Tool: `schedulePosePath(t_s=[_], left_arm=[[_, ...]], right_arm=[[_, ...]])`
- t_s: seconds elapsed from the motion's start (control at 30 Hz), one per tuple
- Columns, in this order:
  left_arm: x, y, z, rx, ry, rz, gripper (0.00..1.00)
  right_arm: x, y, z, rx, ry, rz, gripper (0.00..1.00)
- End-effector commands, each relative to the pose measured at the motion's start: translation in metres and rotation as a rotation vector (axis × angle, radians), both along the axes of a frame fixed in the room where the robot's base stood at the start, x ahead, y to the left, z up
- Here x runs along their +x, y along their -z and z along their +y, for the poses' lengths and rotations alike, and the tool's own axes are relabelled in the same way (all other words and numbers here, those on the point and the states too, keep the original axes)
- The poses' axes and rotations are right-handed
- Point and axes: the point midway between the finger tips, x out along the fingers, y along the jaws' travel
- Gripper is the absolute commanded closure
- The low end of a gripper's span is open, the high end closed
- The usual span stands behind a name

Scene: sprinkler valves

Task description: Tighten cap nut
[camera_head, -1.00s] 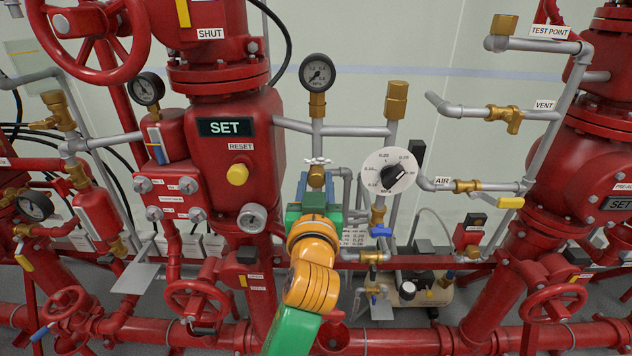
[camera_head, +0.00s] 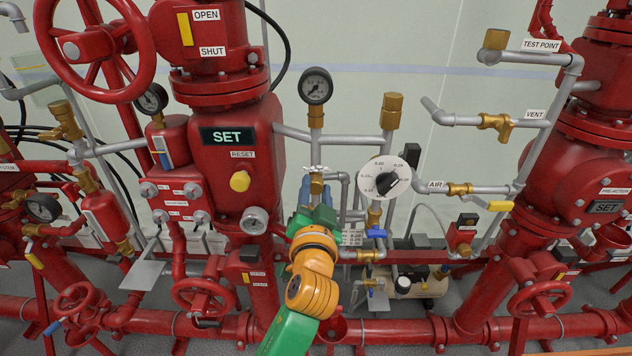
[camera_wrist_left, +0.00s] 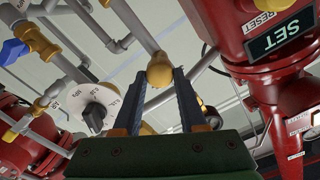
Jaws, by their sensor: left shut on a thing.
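The brass cap nut (camera_wrist_left: 160,70) sits at the end of a grey pipe in the left wrist view, between the tips of my left gripper (camera_wrist_left: 161,78). The blue fingers are closed on its sides. In the head view, my left gripper (camera_head: 316,188) reaches up from below to the brass fitting (camera_head: 316,184) under the pressure gauge's pipe. The green palm hides part of the pipework behind it. How far the nut sits on its thread cannot be told. My right gripper does not show.
A pressure gauge (camera_head: 315,86) stands above the gripper. A white round dial (camera_head: 383,178) is close on the right, and the red SET valve body (camera_head: 238,165) is close on the left. Grey pipes crowd around. Plain wall shows behind.

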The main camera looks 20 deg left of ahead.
Motion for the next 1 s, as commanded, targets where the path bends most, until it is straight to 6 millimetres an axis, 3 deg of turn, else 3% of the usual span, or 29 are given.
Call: schedulePosePath(t_s=[0.4, 0.97, 1.0], left_arm=[[0.0, -0.001, 0.0, 0.183, -0.002, 0.053, 1.0], [0.0, 0.0, 0.0, 0.213, -0.003, 0.059, 1.0], [0.0, 0.0, 0.0, 0.213, -0.003, 0.059, 0.54]], right_arm=[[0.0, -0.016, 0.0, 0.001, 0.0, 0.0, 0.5], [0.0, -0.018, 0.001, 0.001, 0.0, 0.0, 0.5], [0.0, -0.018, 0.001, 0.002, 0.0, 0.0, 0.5]])
